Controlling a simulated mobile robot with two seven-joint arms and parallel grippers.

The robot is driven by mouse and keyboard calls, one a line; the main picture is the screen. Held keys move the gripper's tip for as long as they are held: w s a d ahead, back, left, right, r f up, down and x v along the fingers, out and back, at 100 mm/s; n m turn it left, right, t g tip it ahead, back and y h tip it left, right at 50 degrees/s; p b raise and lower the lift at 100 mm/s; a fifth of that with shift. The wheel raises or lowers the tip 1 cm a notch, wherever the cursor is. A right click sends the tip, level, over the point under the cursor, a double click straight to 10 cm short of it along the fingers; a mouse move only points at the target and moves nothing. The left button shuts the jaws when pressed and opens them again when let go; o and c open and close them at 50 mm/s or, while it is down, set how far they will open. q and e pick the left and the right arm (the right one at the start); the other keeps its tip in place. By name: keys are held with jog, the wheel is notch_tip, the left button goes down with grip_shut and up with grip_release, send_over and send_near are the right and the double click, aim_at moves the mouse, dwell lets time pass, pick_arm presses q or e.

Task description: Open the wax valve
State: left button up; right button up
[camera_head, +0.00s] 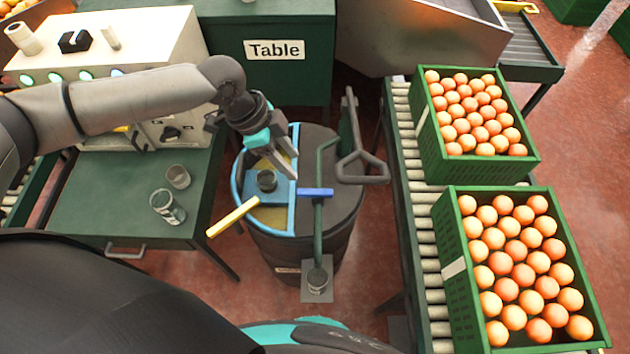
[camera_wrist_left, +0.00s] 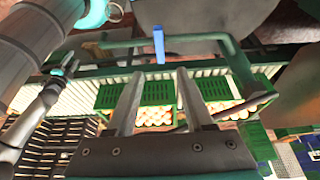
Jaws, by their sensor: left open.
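A blue valve lever (camera_head: 316,192) sits across a green pipe (camera_head: 319,225) that bends over the dark wax drum (camera_head: 340,215). In the left wrist view the blue lever (camera_wrist_left: 158,45) stands out just beyond the fingertips, against the green pipe (camera_wrist_left: 195,38). My left gripper (camera_head: 288,168) is open and empty, above the drum's blue-framed opening and up and left of the lever. Its two fingers (camera_wrist_left: 160,76) are spread in the wrist view, with the lever between their lines but apart from them.
A yellow bar (camera_head: 233,216) projects from the drum's left side. A grey handle (camera_head: 362,170) stands right of the pipe. A roller conveyor (camera_head: 428,255) carries two green crates (camera_head: 462,315) of oranges. A green table (camera_head: 115,215) at left holds two cups (camera_head: 168,207).

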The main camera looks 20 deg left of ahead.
aim_at(316, 192)
pick_arm(q)
jog(key=b+x, duration=0.1)
jog(key=x, duration=1.1)
jog(key=shift+d+f+b, duration=0.2)
jog(key=shift+f+b, duration=0.05)
jog(key=shift+b, duration=0.1)
jog(key=shift+c, duration=0.3)
grip_shut()
